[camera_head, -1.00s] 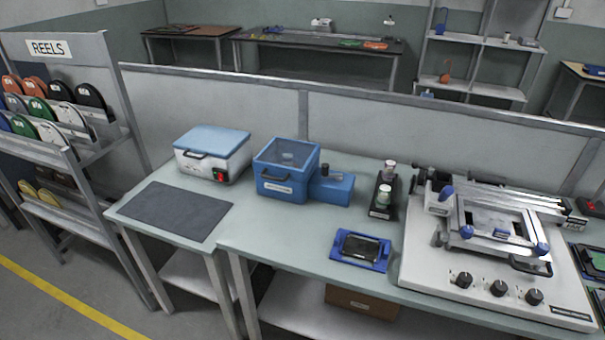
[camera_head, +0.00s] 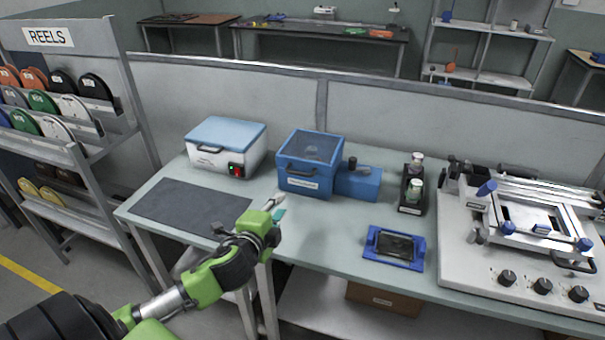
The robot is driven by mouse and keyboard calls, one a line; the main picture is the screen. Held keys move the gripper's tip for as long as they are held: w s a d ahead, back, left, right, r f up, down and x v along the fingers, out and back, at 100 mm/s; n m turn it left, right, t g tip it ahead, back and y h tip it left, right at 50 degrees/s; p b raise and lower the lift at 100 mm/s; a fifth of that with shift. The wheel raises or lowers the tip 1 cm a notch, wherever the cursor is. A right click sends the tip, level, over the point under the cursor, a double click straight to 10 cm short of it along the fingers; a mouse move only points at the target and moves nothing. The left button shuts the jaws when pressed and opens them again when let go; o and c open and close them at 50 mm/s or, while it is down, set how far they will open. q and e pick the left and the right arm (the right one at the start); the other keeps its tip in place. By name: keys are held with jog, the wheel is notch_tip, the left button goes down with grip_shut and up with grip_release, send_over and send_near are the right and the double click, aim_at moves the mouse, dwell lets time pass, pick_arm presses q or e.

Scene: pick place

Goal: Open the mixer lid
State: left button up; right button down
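A white machine (camera_head: 208,155) with a light blue lid (camera_head: 227,132) stands at the back left of the table. Its lid is shut, with a dark handle at its front and a red switch on the front right. A blue box (camera_head: 309,182) with a see-through lid (camera_head: 312,147) stands to its right, also shut. I cannot read a label that tells which is the mixer. My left gripper (camera_head: 277,206) is over the table, in front of both and touching neither. Its small fingertips do not show clearly whether it is open. My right gripper is not in view.
A dark mat (camera_head: 190,207) lies on the left table. A blue tray (camera_head: 394,249), a black holder with bottles (camera_head: 412,190) and a large white printer-like machine (camera_head: 520,262) stand to the right. A reel rack (camera_head: 75,100) is at the left.

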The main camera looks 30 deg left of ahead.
aim_at(298, 174)
pick_arm(q)
jog(key=shift+m+t, duration=0.5)
jog(key=shift+m, duration=0.4)
jog(key=r+x, duration=0.1)
jog(key=x, duration=0.4)
jog(key=p+x, duration=0.1)
jog(key=x, duration=0.4)
jog(key=r+x, duration=0.1)
jog(key=x, duration=0.4)
jog(key=shift+w+r, duration=0.3)
grip_shut()
